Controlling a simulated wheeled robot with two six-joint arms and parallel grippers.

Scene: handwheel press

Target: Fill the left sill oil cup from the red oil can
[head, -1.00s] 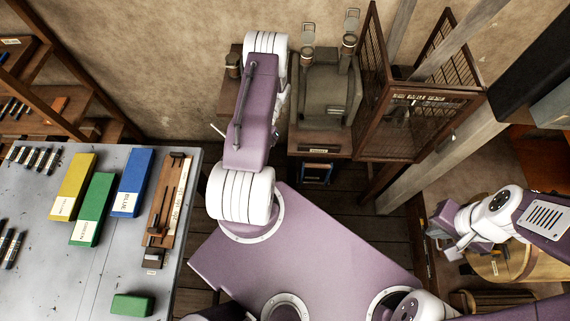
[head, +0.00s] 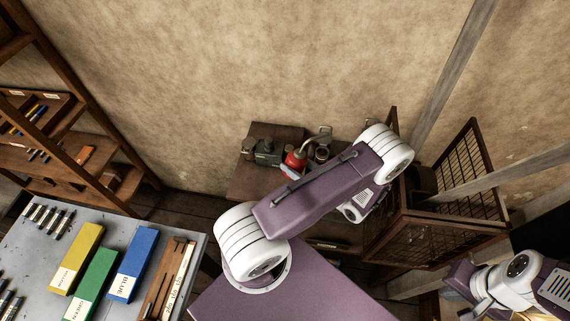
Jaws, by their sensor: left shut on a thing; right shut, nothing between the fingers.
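The red oil can (head: 295,160) shows at the bench by the back wall, its lower part cut off by my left forearm. Just right of it is a small dark cup (head: 322,154) with a pale raised piece above; it looks like the left sill oil cup. I cannot tell whether the can touches it. My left forearm crosses the middle of the view, and part of its wrist shows beneath. The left jaws are hidden behind it, so I cannot see what they hold. My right gripper (head: 458,294) is shut and empty at the lower right, away from the can.
A dark jar (head: 248,148) and a grey container (head: 268,152) stand left of the can. A brown mesh guard (head: 440,225) stands right of my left forearm. A grey table (head: 35,255) with coloured boxes is at lower left, shelves (head: 60,150) behind it.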

